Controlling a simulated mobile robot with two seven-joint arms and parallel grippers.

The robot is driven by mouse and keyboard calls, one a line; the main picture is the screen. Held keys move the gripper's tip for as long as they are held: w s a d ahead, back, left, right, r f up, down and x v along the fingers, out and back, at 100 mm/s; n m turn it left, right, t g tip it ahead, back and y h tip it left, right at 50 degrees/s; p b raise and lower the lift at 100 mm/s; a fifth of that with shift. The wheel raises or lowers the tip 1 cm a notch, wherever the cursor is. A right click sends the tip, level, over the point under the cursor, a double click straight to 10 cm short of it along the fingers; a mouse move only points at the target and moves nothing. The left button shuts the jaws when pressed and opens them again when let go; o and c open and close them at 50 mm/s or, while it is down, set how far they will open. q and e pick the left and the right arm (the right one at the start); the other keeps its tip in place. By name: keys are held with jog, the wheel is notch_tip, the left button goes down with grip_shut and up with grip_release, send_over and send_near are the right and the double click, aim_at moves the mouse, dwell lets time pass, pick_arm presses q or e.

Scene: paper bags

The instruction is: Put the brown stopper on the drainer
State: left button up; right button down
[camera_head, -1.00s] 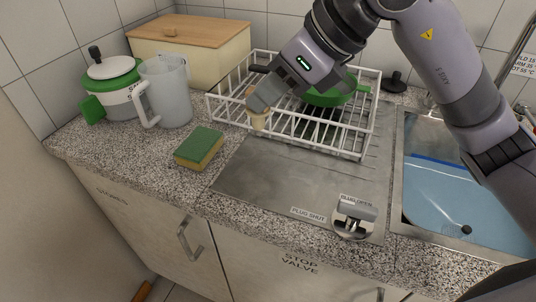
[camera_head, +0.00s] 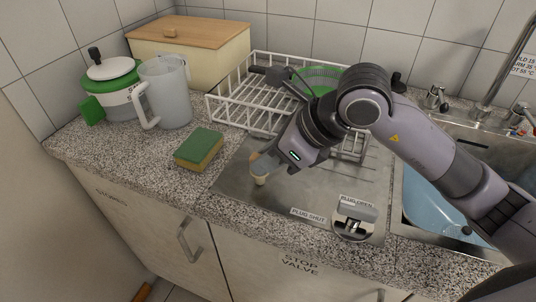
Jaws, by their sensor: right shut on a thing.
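The brown stopper (camera_head: 260,180) is a small light-tan piece at the tips of my right gripper (camera_head: 262,168). The gripper is shut on it and points down-left, partly covering it. The stopper is upright over the front left part of the steel drainer (camera_head: 300,190). Its lower end is at or just above the steel; I cannot tell if it touches. My left gripper is not in view.
A white wire rack (camera_head: 240,107) with a green colander (camera_head: 318,78) stands behind. A green-and-yellow sponge (camera_head: 199,149) lies left on the granite. A clear jug (camera_head: 166,92) and a green-white pot (camera_head: 112,88) stand farther left. The sink (camera_head: 440,190) is right.

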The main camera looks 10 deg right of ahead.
jog(key=shift+f, duration=0.15)
jog(key=c, duration=1)
grip_release()
jog(key=shift+c, duration=0.2)
jog(key=shift+d+r, duration=0.2)
jog(key=shift+r, duration=0.25)
jog(key=v, duration=1.1)
jog(key=shift+s, duration=0.2)
jog(key=shift+r, duration=0.1)
